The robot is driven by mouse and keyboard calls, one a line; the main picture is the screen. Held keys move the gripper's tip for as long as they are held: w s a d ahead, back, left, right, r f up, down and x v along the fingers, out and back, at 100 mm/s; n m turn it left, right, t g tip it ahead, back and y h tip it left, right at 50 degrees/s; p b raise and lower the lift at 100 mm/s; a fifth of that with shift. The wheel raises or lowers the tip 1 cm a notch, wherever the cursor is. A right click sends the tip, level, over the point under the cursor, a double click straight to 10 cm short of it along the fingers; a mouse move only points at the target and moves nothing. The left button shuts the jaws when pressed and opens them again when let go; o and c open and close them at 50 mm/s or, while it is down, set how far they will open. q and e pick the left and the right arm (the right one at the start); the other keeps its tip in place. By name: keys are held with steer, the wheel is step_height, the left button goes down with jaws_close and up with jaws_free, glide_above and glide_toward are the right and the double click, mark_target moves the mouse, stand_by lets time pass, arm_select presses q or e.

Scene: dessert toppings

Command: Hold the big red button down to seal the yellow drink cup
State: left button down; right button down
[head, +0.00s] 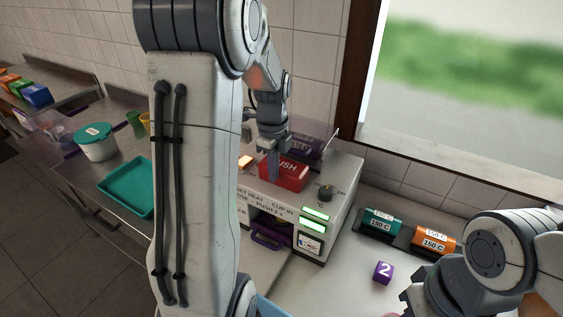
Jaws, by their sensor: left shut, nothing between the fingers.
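The big red button (287,177), marked PUSH, sits on top of a pale sealing machine (345,186). My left gripper (273,172) points down at the button's left part, fingers together and empty. Its tips look to be on or just over the button; I cannot tell whether it is pressed down. The machine's front opening is dark, with a purple handle (267,236) below; the drink cup inside cannot be made out clearly. A yellow cup (146,122) is partly hidden behind my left arm. My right gripper (425,300) is at the bottom right, its fingertips not clear.
A black knob (325,192) and lit green displays (314,220) are on the machine. A teal tray (128,186) and white tub (96,144) stand left.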

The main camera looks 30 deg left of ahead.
arm_select(q)
steer(key=shift+r, duration=0.1)
steer(key=shift+r+p, duration=0.4)
steer(key=shift+r, duration=0.05)
step_height(320, 180, up, 7)
steer(key=p, duration=0.6)
steer(key=shift+s, duration=0.45)
